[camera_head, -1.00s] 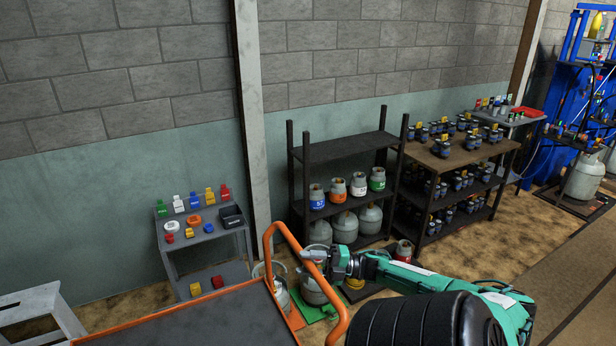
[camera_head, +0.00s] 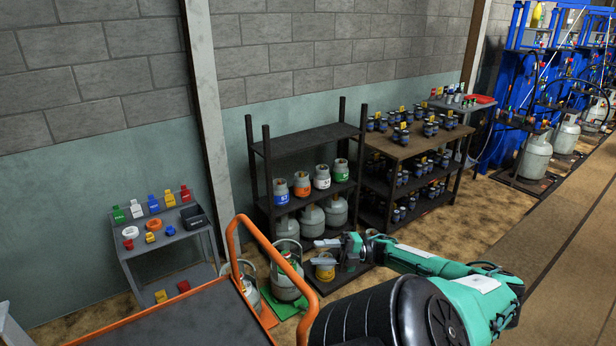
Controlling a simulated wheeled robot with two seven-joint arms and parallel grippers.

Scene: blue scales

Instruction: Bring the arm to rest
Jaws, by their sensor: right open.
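My right gripper (camera_head: 328,243) is at the end of my green right arm (camera_head: 430,265), which comes in from the lower right. Its fingers point left and are apart, with nothing between them. In the picture it lies just over a gas cylinder with a yellow lower part (camera_head: 325,268) on a dark scale. A grey cylinder with a green marking (camera_head: 288,280) stands to its left on a green base. My left gripper does not show.
An orange-railed cart (camera_head: 190,325) fills the lower left. A dark shelf (camera_head: 310,140) with several cylinders stands by the wall. A grey stand (camera_head: 165,245) holds coloured parts. A brown bench (camera_head: 415,145) is at right. Open floor (camera_head: 570,250) lies at right.

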